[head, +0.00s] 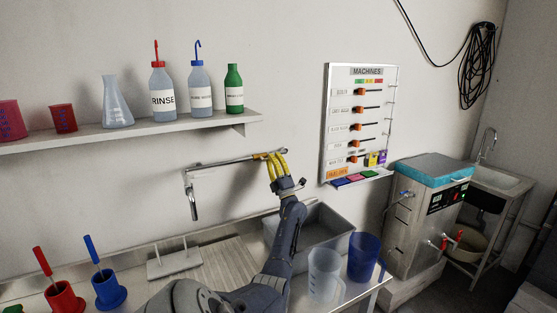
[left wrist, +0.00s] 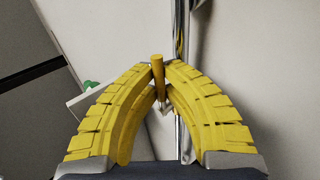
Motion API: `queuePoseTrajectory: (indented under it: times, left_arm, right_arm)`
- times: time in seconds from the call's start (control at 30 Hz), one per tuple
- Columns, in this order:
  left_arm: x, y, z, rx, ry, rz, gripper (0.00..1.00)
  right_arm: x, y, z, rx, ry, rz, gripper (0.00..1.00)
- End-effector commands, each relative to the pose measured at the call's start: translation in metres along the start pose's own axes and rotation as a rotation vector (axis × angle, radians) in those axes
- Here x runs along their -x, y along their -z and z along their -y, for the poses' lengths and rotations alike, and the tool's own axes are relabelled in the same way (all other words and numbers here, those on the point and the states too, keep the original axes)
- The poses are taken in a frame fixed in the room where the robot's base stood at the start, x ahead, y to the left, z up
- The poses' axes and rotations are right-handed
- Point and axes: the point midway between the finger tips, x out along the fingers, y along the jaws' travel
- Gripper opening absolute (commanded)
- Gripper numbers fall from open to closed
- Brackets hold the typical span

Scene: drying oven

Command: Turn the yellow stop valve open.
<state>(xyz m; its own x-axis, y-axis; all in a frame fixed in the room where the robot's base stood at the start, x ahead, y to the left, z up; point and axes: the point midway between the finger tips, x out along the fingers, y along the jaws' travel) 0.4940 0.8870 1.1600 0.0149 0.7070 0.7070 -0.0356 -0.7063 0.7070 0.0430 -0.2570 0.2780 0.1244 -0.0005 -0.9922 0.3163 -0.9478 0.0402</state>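The yellow stop valve (head: 260,156) sits on the metal wall pipe (head: 225,163) below the shelf. Its yellow bar handle (left wrist: 158,72) shows between my fingertips in the left wrist view. My left gripper (head: 276,157), with curved yellow fingers, is at the valve end of the pipe. Its fingertips (left wrist: 160,68) are drawn close together, one on each side of the handle, and look shut on it. The fingers partly hide the valve body. My right gripper is in neither view.
A clear jug (head: 325,275) and a blue jug (head: 363,257) stand right of my left arm. The bottle shelf (head: 130,133) is above left, and the machines board (head: 360,120) hangs to the right.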

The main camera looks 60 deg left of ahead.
Motion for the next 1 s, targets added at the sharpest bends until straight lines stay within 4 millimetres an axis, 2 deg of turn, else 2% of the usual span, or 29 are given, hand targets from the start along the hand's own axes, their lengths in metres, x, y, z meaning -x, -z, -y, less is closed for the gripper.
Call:
queuePoseTrajectory:
  times: [0.23,0.27,0.3,0.47,0.83,1.0]
  left_arm:
    - [0.001,0.000,0.000,0.002,0.000,-0.001,0.00]
    - [0.001,0.000,0.000,0.002,0.000,-0.001,0.11]
    - [0.001,0.000,0.000,0.002,0.000,-0.001,0.15]
    - [0.000,0.000,0.000,0.002,0.000,0.000,0.32]
    - [0.001,-0.002,-0.001,0.000,0.000,0.003,0.32]
    - [0.009,-0.020,-0.006,-0.008,0.001,0.041,0.32]
  right_arm:
    - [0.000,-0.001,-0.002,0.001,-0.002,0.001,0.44]
    - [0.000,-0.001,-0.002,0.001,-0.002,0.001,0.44]
    - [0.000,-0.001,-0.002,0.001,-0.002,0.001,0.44]
    - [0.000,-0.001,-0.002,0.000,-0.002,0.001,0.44]
    - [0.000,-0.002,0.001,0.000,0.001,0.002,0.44]
    - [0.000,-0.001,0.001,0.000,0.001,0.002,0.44]
